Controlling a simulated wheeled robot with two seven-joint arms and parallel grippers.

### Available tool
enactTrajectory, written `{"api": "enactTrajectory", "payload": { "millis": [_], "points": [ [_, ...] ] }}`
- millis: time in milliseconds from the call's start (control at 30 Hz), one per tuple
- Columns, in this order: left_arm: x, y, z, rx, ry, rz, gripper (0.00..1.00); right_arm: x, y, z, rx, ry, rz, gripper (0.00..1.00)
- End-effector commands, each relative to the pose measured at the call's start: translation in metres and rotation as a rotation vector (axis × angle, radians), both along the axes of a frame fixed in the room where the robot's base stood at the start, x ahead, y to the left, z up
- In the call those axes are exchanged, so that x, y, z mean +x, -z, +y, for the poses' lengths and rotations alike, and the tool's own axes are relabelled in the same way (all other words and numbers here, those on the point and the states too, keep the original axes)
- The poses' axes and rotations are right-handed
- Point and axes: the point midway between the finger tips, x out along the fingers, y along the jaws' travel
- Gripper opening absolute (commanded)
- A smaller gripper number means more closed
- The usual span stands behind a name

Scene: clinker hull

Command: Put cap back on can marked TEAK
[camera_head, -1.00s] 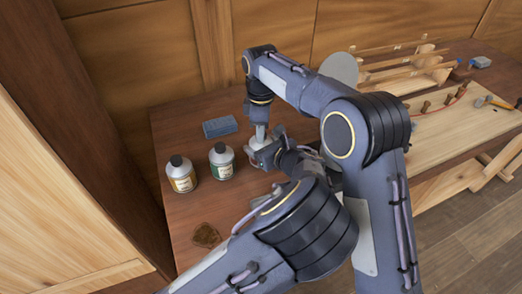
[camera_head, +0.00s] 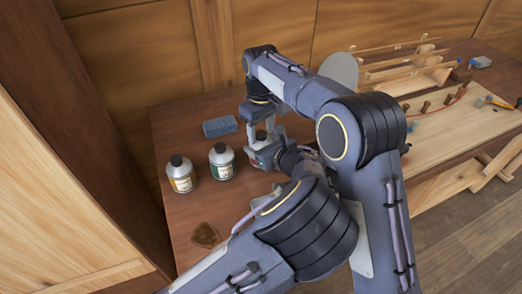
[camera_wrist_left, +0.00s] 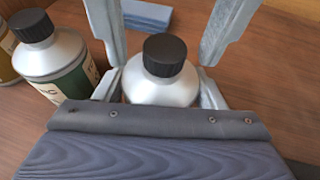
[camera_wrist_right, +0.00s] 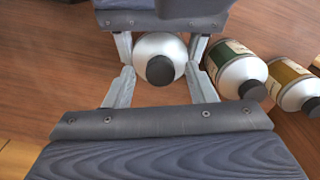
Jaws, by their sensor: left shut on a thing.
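My left gripper (camera_wrist_left: 160,80) is shut around the sides of a silvery-white can (camera_wrist_left: 162,92), which stands upright on the table. A black cap (camera_wrist_left: 164,55) sits on its neck and looks level. The cap also shows in the right wrist view (camera_wrist_right: 160,70). My right gripper (camera_wrist_right: 162,76) is open, its fingers on either side above the cap and apart from it. The held can's label is out of sight, so I cannot read its marking. In the head view the arms mostly hide this can.
A capped can with a green label (camera_head: 222,162) and one with a yellow label (camera_head: 181,174) stand to the left. A blue block (camera_head: 220,126) lies behind, a brown patch (camera_head: 205,235) in front. Wooden rails and tools are at the right.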

Motion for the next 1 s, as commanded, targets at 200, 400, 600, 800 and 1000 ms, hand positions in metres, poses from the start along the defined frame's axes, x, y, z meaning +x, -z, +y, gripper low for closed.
{"api": "enactTrajectory", "payload": {
  "millis": [200, 400, 600, 800, 1000],
  "points": [
    [0.000, 0.000, 0.000, 0.001, 0.000, 0.001, 0.00, 0.000, -0.003, 0.000, 0.000, -0.001, 0.000, 0.51],
    [0.000, 0.000, 0.000, 0.001, 0.000, 0.001, 0.00, 0.000, -0.028, 0.000, 0.001, -0.001, -0.001, 0.51],
    [0.000, 0.000, 0.000, 0.001, 0.000, 0.001, 0.00, 0.000, -0.044, 0.000, 0.000, -0.001, 0.000, 0.51],
    [0.000, 0.000, 0.000, 0.001, 0.000, 0.001, 0.00, 0.000, -0.045, 0.000, -0.001, -0.001, 0.001, 0.51],
    [0.000, 0.000, 0.000, 0.001, 0.000, 0.001, 0.00, -0.001, -0.045, 0.001, 0.000, -0.054, 0.006, 0.48]
  ]
}}
